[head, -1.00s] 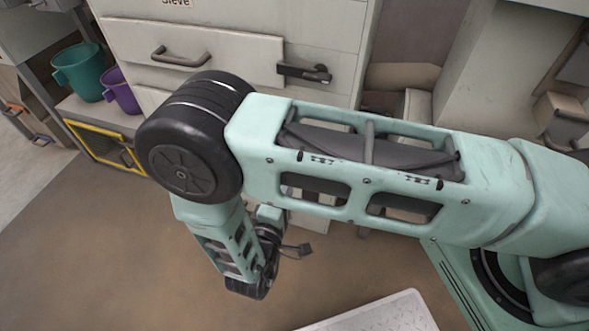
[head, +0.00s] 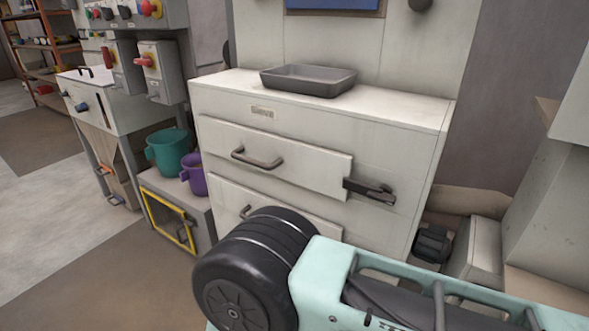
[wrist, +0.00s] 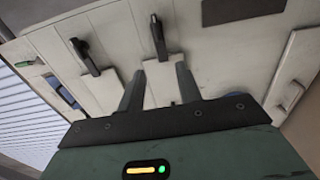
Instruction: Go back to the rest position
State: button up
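My gripper (wrist: 160,72) shows in the wrist view with its two dark fingers spread apart. Nothing is visible between the fingertips. Beyond them is a pale surface with dark handles, which I cannot place for certain. In the head view my gripper is out of frame. Only my arm's black joint and a mint-green link show there, low in the picture in front of the drawer cabinet (head: 400,128).
The cabinet's upper drawer (head: 300,160) has a grey handle, with a dark latch (head: 370,190) beside it. A dark tray (head: 308,80) lies on top. A teal bucket (head: 168,150) and a purple bucket (head: 192,174) stand left. Open floor (head: 60,230) lies at lower left.

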jog(key=w+a+r+m+g+y, duration=0.2)
jog(key=w+a+r+g+y, duration=0.15)
jog(key=a+y, duration=0.25)
jog(key=w+a+r+m+g+y, duration=0.2)
jog(key=w+a+r+y, duration=0.1)
jog(key=a+r+y, duration=0.25)
jog(key=s+a+r+g+y, duration=0.1)
jog(key=s+r+g+y, duration=0.35)
jog(key=r, duration=0.35)
jog(key=s+d+r+g+h, duration=0.2)
jog(key=s+d+r+h, duration=0.15)
jog(key=s+d, duration=0.5)
jog(key=s+d+r+g+h, duration=0.2)
jog(key=s+d+r, duration=0.35)
jog(key=d, duration=0.55)
notch_tip(320, 180, up, 17)
jog(key=p, duration=1.8)
jog(key=shift+s+a+r+n, duration=0.15)
jog(key=shift+s+a+n, duration=0.15)
jog(key=shift+a, duration=0.05)
jog(key=shift+o, duration=0.3)
jog(key=shift+y, duration=0.25)
